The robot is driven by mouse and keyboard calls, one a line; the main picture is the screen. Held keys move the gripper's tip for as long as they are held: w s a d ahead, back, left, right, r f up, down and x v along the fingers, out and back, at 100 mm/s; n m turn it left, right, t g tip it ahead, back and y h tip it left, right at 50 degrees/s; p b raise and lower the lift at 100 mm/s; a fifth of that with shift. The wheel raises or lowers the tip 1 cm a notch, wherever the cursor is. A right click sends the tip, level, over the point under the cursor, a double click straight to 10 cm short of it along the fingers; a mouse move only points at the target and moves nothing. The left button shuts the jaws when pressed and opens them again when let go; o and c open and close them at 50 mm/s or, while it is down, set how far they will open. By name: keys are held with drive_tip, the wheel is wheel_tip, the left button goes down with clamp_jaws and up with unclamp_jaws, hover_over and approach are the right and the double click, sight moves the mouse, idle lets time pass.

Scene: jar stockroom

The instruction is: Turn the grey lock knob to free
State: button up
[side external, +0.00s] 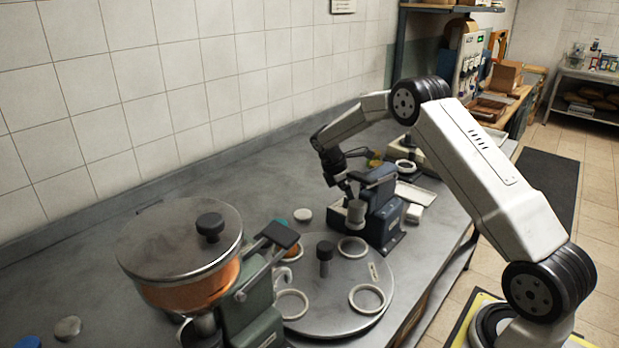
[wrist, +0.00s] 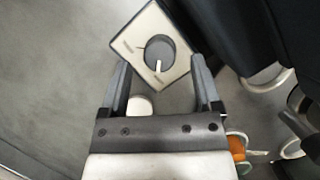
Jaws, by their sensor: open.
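The grey lock knob (wrist: 159,50) sits on a pale square plate (wrist: 127,38) at the upper middle of the wrist view. A white pointer line on its face points down in that view. A short dark line marks the plate at its left, and small markings, too small to read, lie near the plate's edges. My gripper (wrist: 160,64) is open, with one finger on each side of the knob as seen from the wrist; contact cannot be told. In the side view my gripper (side external: 347,185) is beside the blue-grey machine (side external: 380,215), and I cannot make out the knob clearly.
A round metal turntable (side external: 330,305) with white rings stands in front of the machine. A lidded copper-coloured hopper (side external: 180,240) is at left. A white disc (wrist: 140,106) lies on the grey bench (side external: 105,255). Open bench lies along the tiled wall.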

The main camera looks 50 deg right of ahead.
drive_tip(key=shift+x, duration=1.4)
